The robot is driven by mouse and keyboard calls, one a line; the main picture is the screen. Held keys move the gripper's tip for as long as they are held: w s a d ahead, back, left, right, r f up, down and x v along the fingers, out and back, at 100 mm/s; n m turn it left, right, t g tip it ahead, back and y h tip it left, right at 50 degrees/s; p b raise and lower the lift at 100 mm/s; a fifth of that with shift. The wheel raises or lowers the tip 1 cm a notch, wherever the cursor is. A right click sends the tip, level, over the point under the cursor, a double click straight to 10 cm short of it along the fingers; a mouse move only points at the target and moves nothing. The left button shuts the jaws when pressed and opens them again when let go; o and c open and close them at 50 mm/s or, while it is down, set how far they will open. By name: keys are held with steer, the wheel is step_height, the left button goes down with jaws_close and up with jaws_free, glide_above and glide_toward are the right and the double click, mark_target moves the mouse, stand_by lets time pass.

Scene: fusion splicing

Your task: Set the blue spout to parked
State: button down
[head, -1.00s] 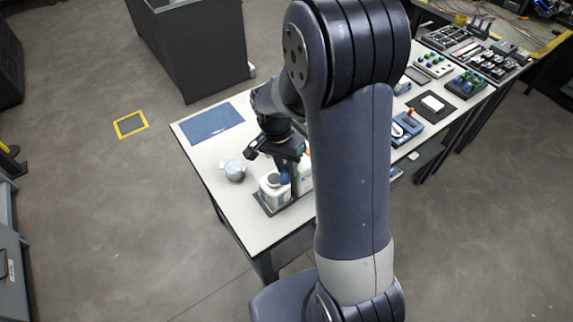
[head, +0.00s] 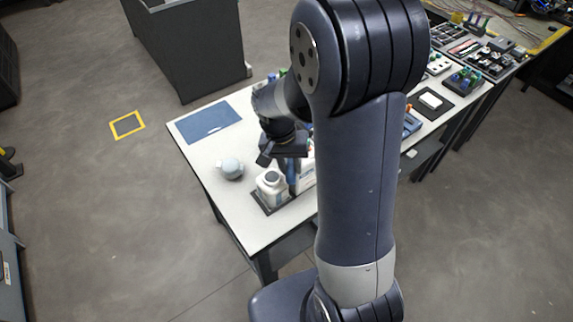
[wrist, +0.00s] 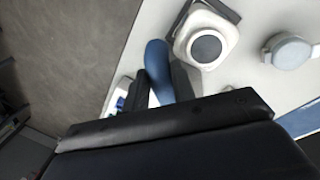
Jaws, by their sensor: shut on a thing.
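The blue spout (wrist: 157,62) is a rounded blue piece between the two dark fingers of my gripper (wrist: 158,88) in the wrist view. My gripper is shut on it. In the head view my gripper (head: 290,172) points down over the near part of the table, with the blue spout (head: 291,183) partly hidden below it. The spout is just right of a white bottle (head: 270,191) with a grey round cap. In the wrist view the white bottle (wrist: 190,57) is right of the spout, and its cap is uncovered. The spout's lower end is hidden.
A pale blue-grey round pot (head: 231,169) stands left of the bottle. A blue mat (head: 208,124) lies at the table's far left corner. Another white container (head: 306,174) stands right of my gripper. The white table (head: 235,210) is bare at its front left.

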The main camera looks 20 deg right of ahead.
mark_target(289, 167)
steer(key=shift+s+d+n+t+b, duration=0.15)
steer(key=shift+d+n, duration=0.2)
steer(key=shift+n, duration=0.55)
steer(key=shift+s+d+n+t+b, duration=0.15)
steer(key=shift+d+n, duration=0.2)
steer(key=shift+n, duration=0.55)
steer(key=shift+w, duration=0.1)
steer(key=c, duration=1.2)
jaws_free()
steer(key=shift+o, duration=0.2)
step_height(289, 167, up, 11)
steer(key=a, duration=0.2)
steer(key=shift+f, duration=0.15)
steer(key=shift+w, duration=0.1)
steer(key=shift+c, duration=0.4)
